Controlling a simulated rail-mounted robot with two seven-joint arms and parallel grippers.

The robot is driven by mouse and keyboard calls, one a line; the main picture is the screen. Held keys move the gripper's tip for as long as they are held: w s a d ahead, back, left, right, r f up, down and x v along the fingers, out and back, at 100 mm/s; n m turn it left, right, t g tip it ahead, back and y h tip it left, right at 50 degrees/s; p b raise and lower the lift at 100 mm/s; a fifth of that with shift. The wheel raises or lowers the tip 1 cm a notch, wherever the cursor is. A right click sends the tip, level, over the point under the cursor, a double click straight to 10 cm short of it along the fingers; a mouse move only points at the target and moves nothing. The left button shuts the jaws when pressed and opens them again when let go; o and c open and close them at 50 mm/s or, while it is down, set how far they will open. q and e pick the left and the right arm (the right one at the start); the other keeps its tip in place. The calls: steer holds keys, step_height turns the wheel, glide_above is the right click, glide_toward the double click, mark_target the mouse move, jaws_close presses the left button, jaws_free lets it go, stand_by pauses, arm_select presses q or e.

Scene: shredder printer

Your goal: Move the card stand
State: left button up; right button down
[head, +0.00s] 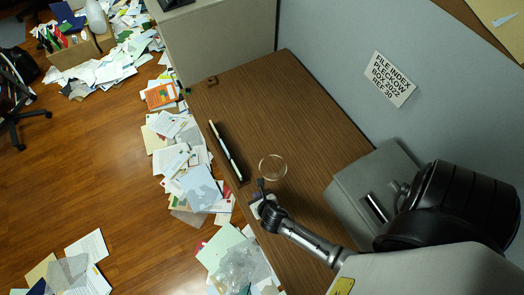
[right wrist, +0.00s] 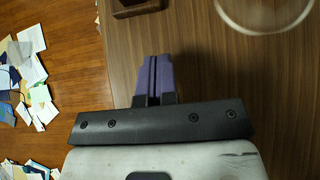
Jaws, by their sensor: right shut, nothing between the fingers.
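The card stand (head: 226,151) is a long, narrow, dark wooden holder with a pale strip along it. It lies along the left edge of the brown desk (head: 300,115). In the right wrist view, one dark wooden end of the stand (right wrist: 138,8) shows at the top edge; the rest is out of frame. My right gripper (head: 261,184) is over the desk, just beyond the near end of the stand and apart from it. Its purple fingers (right wrist: 153,80) are together with nothing between them. My left gripper is not in view.
A clear round glass rim (head: 273,168) is right of the stand and close to my right gripper; it also shows in the right wrist view (right wrist: 265,28). A grey partition (head: 335,50) bounds the desk. Papers (head: 190,160) litter the floor.

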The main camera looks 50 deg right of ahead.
mark_target(249, 183)
steer(key=w, duration=0.1)
steer(key=w+d+f, duration=0.1)
steer(key=w, duration=0.2)
steer(key=shift+d+f, duration=0.15)
steer(key=shift+d, duration=0.2)
steer(key=shift+w+d, duration=0.2)
steer(key=shift+w, duration=0.2)
